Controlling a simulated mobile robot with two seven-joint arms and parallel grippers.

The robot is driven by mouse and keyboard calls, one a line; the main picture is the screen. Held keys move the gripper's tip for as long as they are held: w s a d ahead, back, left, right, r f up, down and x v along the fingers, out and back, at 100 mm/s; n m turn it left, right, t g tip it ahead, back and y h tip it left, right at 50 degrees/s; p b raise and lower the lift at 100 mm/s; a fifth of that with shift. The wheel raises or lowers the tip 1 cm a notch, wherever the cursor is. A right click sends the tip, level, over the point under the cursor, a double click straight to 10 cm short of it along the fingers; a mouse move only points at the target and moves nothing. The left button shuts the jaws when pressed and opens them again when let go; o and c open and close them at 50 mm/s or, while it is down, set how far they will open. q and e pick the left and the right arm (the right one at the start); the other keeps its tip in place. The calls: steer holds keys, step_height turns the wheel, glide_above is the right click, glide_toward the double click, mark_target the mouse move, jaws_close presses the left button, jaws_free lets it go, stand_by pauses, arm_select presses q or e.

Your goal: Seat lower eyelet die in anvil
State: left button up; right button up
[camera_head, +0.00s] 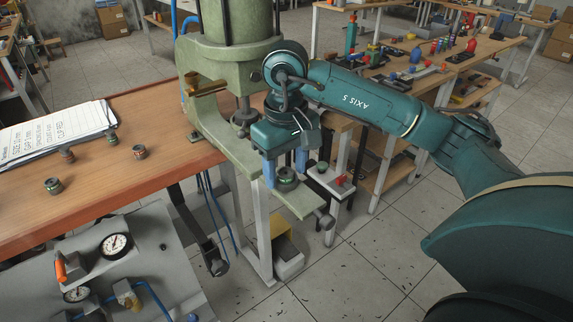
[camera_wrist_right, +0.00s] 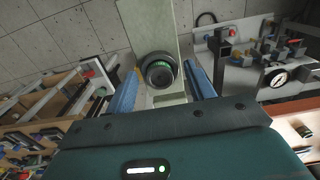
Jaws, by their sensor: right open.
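A dark round die with a green ring (camera_head: 286,178) sits on the lower arm of the green press (camera_head: 240,165), at the anvil. The die also shows in the right wrist view (camera_wrist_right: 160,72), upright on the pale green arm. I cannot tell how deep it sits. My right gripper (camera_head: 286,168) is pointed down over it, with its blue fingers apart on either side of the die. In the right wrist view (camera_wrist_right: 160,85) clear gaps show between the fingers and the die, so the gripper is open. My left gripper is not in view.
Several small ringed dies, one of them green-ringed (camera_head: 53,186), stand on the wooden bench (camera_head: 130,180) near a notepad (camera_head: 58,130). The press ram (camera_head: 244,118) hangs left of my right gripper. A grey gauge panel (camera_head: 130,255) is at lower left. Open floor lies below right.

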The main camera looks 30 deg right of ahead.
mark_target(286, 174)
stand_by(0.3)
steer(key=shift+w+r, duration=0.15)
steer(key=shift+r, duration=0.5)
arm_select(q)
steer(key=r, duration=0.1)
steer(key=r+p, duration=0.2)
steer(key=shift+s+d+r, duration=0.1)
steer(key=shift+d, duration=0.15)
arm_select(e)
step_height(286, 174, up, 12)
steer(key=shift+f, duration=0.1)
